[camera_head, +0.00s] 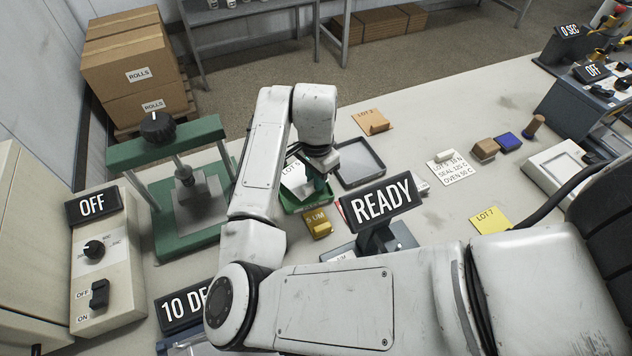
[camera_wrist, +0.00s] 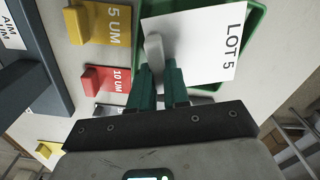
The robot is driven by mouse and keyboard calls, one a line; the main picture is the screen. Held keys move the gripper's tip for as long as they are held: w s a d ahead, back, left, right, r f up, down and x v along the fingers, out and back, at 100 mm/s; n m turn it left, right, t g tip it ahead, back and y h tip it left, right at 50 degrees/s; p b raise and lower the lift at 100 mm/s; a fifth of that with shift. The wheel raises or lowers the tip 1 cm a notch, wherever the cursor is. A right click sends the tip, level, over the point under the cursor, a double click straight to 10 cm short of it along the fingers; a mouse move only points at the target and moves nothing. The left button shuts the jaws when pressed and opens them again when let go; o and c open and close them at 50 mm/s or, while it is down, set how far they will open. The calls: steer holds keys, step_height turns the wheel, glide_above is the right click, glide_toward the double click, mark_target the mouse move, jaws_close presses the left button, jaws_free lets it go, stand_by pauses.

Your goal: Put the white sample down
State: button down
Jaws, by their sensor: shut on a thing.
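The white sample (camera_wrist: 208,40) is a white card marked LOT 5 with a pale grip tab (camera_wrist: 154,47). In the wrist view my gripper (camera_wrist: 158,70) has its green fingers shut on that tab. The card is over a green tray (camera_wrist: 258,18), whose rim shows around it. I cannot tell whether the card touches the tray floor. In the head view the white sample (camera_head: 295,178) and the green tray (camera_head: 318,203) are partly hidden by my arm, with my gripper (camera_head: 318,178) beside the card.
A grey-rimmed tray (camera_head: 360,162) lies just right of the green tray. A yellow 5 UM block (camera_head: 317,222) and a red 10 UM block (camera_wrist: 100,80) sit close by. A green press (camera_head: 185,190) stands left. A READY sign (camera_head: 380,203) stands in front.

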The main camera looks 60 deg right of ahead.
steer(key=shift+s+a+f, duration=0.1)
steer(key=shift+f, duration=0.7)
steer(key=shift+s+a+f, duration=0.1)
steer(key=shift+f, duration=0.65)
steer(key=c, duration=1.1)
jaws_free()
steer(key=shift+f, duration=0.15)
steer(key=shift+d, duration=0.1)
steer(key=shift+r, duration=0.6)
steer(key=r+b, duration=0.1)
steer(key=r, duration=1)
steer(key=shift+w+r, duration=0.15)
steer(key=shift+w, duration=0.05)
